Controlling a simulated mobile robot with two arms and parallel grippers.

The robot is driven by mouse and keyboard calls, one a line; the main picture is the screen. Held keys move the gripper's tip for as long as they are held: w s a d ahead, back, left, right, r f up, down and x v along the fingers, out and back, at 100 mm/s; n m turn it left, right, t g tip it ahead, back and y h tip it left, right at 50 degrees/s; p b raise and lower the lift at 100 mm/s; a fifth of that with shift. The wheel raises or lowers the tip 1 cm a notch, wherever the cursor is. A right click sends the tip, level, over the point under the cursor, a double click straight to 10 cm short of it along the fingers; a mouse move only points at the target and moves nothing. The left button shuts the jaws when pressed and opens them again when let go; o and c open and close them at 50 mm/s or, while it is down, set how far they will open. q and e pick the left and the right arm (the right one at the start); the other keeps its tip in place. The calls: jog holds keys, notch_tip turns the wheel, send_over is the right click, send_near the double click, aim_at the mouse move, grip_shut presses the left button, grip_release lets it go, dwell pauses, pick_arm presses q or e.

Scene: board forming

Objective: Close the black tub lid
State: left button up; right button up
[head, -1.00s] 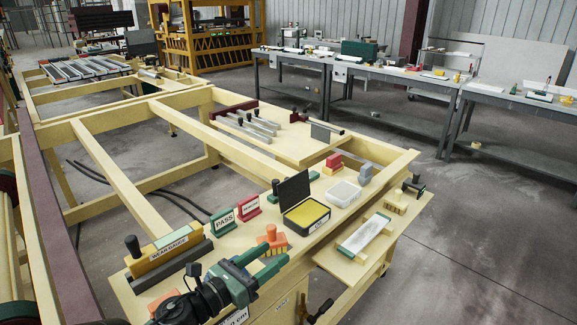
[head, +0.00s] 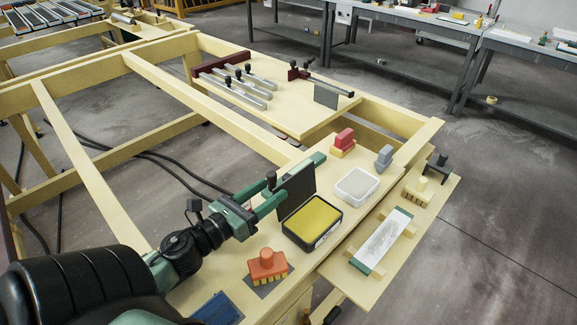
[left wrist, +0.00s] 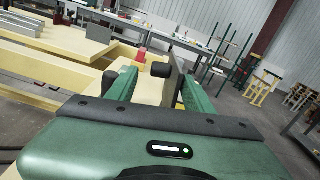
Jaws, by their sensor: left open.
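The black tub (head: 312,238) stands on the bench with a yellow pad (head: 312,218) inside. Its dark lid (head: 298,190) stands open, upright along the tub's far left edge. My left gripper (head: 272,194) is open just left of the lid, its green fingers pointing toward it. In the left wrist view, the lid (left wrist: 175,78) shows nearly edge-on between the open fingers of the gripper (left wrist: 160,88), closer to the right finger. Whether a finger touches the lid, I cannot tell. My right gripper is not in view.
A white-grey tub (head: 357,185) is right of the black tub. An orange stamp (head: 267,265) is in front left, a red block (head: 344,139) behind. A shelf on the right holds a white strip (head: 382,240).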

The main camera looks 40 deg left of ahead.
aim_at(289, 175)
pick_arm(q)
jog(key=w, duration=0.2)
jog(key=w+p, duration=0.1)
jog(key=w, duration=0.1)
jog(key=w+p, duration=0.1)
jog(key=w, duration=0.2)
jog(key=shift+d+r, duration=0.15)
jog(key=shift+d, duration=0.25)
jog(key=shift+w+p, duration=0.2)
jog(key=shift+p, duration=0.1)
grip_shut()
dwell(0.7)
